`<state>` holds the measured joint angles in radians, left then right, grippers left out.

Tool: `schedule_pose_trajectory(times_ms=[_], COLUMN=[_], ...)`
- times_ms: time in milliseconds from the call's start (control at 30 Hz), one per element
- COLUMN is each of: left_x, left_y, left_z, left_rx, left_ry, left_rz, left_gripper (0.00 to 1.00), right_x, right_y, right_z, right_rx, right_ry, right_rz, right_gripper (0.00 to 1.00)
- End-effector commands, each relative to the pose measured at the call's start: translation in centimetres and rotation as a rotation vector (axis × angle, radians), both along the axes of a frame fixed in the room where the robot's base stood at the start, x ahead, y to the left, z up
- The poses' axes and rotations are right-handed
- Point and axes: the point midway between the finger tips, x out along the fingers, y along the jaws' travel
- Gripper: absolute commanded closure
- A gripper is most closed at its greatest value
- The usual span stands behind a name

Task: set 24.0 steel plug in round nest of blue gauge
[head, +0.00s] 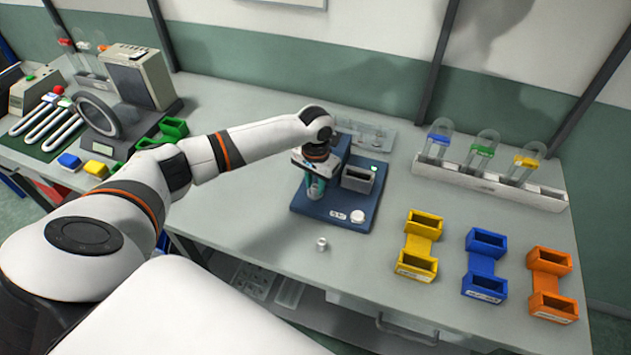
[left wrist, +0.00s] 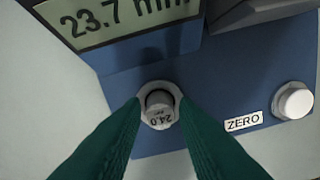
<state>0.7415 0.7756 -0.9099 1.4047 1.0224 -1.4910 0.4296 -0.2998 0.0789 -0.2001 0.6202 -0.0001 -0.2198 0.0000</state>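The steel plug marked 24.0 (left wrist: 160,108) shows in the left wrist view, inside or just above a pale round ring on the blue gauge (left wrist: 115,85). How deep it sits cannot be told. My left gripper (left wrist: 161,100) has one green finger on each side of the plug; whether they touch it is unclear. In the head view my left gripper (head: 315,185) is low over the left part of the blue gauge (head: 335,214) and hides the plug and nest. The gauge display (left wrist: 120,15) reads 23.7 mm. My right gripper is not in view.
A small steel cylinder (head: 321,243) stands on the bench in front of the gauge. A white ZERO button (head: 357,216) is at the gauge's front right. Yellow (head: 421,245), blue (head: 485,265) and orange (head: 550,284) holders stand to the right.

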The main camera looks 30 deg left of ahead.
Motion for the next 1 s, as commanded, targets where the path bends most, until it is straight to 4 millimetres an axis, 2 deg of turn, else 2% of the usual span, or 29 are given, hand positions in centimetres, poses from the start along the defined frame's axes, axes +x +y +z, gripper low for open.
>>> schedule_pose_trajectory(times_ms=[33, 100, 367, 467, 567, 800, 1000], left_x=[0.0, 0.0, 0.0, 0.0, 0.1, 0.1, 0.1], left_y=[0.0, 0.0, 0.0, 0.0, 0.1, 0.0, 0.0], left_z=[0.0, 0.0, 0.1, 0.7, 2.1, 7.2, 10.6], left_rx=[0.0, 0.0, 0.0, 0.0, 0.001, 0.001, 0.0], left_ry=[0.0, 0.0, 0.0, -0.001, -0.004, -0.005, -0.003], left_rz=[0.0, 0.0, 0.0, 0.0, 0.0, 0.0, 0.0], left_gripper=[0.64, 0.57, 0.57, 0.57, 0.57, 0.57, 0.57], right_x=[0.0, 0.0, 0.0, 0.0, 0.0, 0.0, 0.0], right_y=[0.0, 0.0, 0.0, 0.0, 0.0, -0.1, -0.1], right_z=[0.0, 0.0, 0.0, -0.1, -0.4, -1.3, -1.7], right_rx=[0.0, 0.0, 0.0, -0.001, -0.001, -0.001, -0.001], right_ry=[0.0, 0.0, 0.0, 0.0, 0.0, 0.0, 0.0], right_rz=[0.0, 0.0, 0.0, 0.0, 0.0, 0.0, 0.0], right_gripper=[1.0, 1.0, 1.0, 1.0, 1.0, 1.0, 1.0])
